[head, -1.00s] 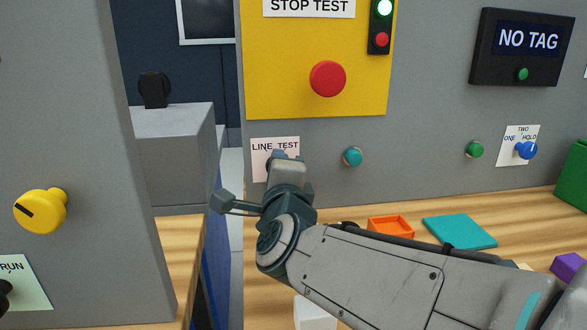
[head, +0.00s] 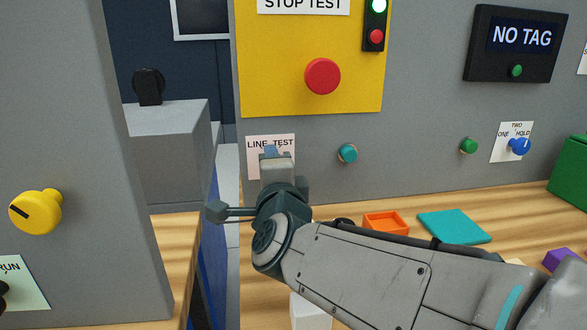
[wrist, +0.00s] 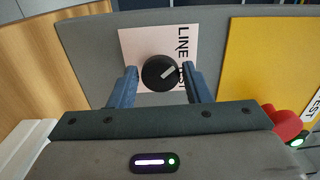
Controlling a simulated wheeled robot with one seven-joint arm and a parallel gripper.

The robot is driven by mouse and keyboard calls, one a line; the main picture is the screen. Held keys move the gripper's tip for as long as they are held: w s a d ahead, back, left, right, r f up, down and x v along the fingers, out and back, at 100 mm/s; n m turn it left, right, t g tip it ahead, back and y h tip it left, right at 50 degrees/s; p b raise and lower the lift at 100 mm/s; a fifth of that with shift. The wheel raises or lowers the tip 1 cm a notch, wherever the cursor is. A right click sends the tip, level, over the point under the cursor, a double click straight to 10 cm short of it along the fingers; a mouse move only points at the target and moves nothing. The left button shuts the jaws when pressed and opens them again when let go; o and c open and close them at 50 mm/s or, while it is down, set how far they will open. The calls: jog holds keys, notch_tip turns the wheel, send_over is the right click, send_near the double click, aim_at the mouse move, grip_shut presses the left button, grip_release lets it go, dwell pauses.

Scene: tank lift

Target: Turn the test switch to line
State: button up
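The test switch (wrist: 160,73) is a round black knob with a white pointer mark, on a pale "LINE TEST" plate (wrist: 134,48). In the wrist view its pointer slants up and right, toward the LINE side of the lettering. My gripper (wrist: 160,74) is open, with one blue finger on each side of the knob. The gaps are narrow, and I cannot tell whether either finger touches. In the head view my gripper (head: 272,153) is in front of the plate (head: 286,172) and hides the knob.
A red button (head: 322,76) on a yellow panel (head: 270,60) is above the plate. A teal button (head: 348,153) is to its right. A grey panel edge stands left.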

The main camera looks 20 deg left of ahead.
jog(key=shift+o, duration=0.9)
jog(key=p+v, duration=0.1)
jog(key=v, duration=0.5)
jog(key=shift+s+r, duration=0.1)
jog(key=shift+s+d, duration=0.35)
jog(key=shift+s, duration=0.25)
